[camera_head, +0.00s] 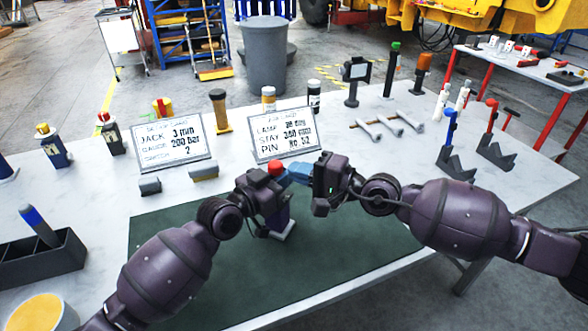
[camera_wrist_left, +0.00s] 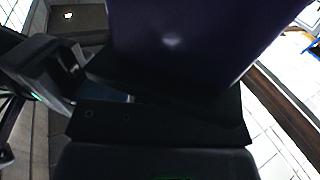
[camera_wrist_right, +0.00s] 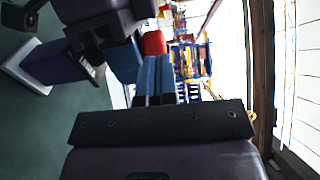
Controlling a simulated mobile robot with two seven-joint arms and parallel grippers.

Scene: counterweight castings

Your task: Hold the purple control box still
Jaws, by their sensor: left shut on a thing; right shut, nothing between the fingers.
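The purple control box (camera_head: 281,216) stands on the green mat, partly hidden behind my left gripper. Its purple body and pale base show in the right wrist view (camera_wrist_right: 52,62). In the left wrist view, a dark purple face (camera_wrist_left: 195,35) fills the top. My left gripper (camera_head: 277,186) is shut on the box; its fingertips are mostly hidden. A red knob (camera_head: 276,167) shows at the top of the box, also in the right wrist view (camera_wrist_right: 153,43). My right gripper (camera_head: 297,173) is shut and empty, its blue fingers beside the red knob. I cannot tell whether they touch it.
The green mat (camera_head: 165,235) is clear around the box. Two lettered boards (camera_head: 172,141) (camera_head: 283,135) stand behind it, with bottles and tools farther back. A dark tray (camera_head: 40,262) lies at left; blue and red tools in grey stands (camera_head: 455,160) are at right.

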